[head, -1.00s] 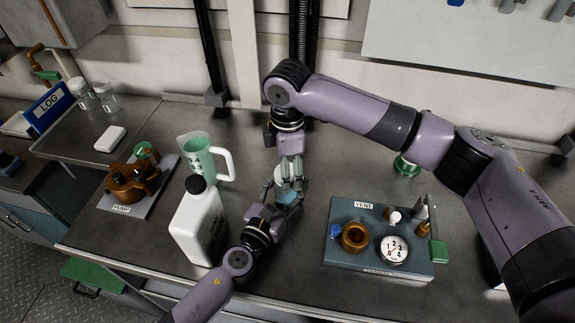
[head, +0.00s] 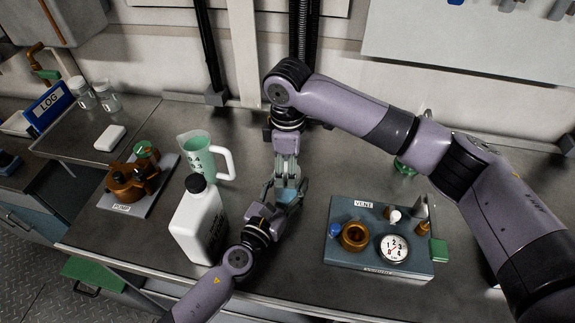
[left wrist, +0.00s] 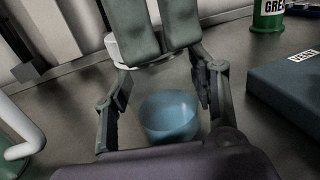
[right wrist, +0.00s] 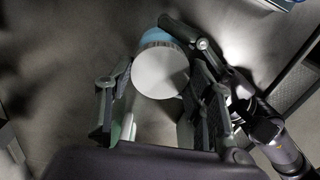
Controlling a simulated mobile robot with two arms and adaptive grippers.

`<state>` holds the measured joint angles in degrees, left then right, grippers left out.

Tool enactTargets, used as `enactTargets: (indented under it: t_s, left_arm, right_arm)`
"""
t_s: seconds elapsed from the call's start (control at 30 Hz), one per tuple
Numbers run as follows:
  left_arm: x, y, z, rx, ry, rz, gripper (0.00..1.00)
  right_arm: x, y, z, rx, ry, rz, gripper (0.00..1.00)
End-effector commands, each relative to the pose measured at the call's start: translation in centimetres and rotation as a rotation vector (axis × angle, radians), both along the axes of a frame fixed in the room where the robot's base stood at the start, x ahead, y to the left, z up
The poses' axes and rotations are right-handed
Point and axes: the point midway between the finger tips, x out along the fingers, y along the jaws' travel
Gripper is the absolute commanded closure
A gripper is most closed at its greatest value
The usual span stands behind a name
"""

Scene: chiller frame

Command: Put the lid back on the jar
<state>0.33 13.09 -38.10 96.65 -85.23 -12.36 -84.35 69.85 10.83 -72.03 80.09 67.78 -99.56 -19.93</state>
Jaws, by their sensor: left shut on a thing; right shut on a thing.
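The jar, a small clear vessel with blue contents (head: 289,196), is on the bench between the fingers of my left gripper (head: 277,201). In the left wrist view its blue round body (left wrist: 169,115) shows between the two fingers. My right gripper (head: 286,180) reaches down from above and is shut on the white round lid. The lid (left wrist: 127,50) shows in the left wrist view above and beyond the jar, apart from it. In the right wrist view the lid's flat face (right wrist: 160,73) partly covers the blue jar (right wrist: 155,38). In the head view the fingers mostly hide the lid.
A white bottle with a black cap (head: 197,222) stands close to my left arm. A green measuring jug (head: 196,156) and a pump (head: 131,182) are farther left. The VENT panel with a gauge (head: 393,249) lies right of the jar, with bare bench between.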

Motion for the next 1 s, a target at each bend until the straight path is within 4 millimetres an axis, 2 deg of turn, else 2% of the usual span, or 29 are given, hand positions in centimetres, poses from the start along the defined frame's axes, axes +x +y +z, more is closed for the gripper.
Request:
enactTargets:
  t_s: [0.1,0.23,0.37,0.4,0.73,1.0]
  left_arm:
    - [0.04,0.05,-0.03,0.000,0.000,0.001,1.00]
    - [0.03,0.05,-0.03,0.000,0.000,0.001,1.00]
    - [0.03,0.04,-0.03,0.000,0.000,0.001,1.00]
    - [0.03,0.04,-0.02,0.000,0.000,0.001,1.00]
    - [0.03,0.03,-0.02,0.000,0.000,0.001,1.00]
    - [0.02,0.04,-0.02,0.000,0.000,0.001,1.00]
  right_arm:
    - [-0.18,0.12,-0.15,0.002,0.006,-0.224,0.84]
    - [-0.14,0.11,-0.11,0.001,0.005,-0.426,0.84]
    - [-0.08,0.07,-0.06,0.000,0.002,-0.411,0.84]
    - [-0.08,0.07,-0.06,0.000,0.002,-0.411,0.50]
    - [-0.04,0.05,-0.04,0.000,0.001,-0.409,0.28]
    - [-0.02,0.04,-0.02,0.000,0.001,-0.409,0.28]
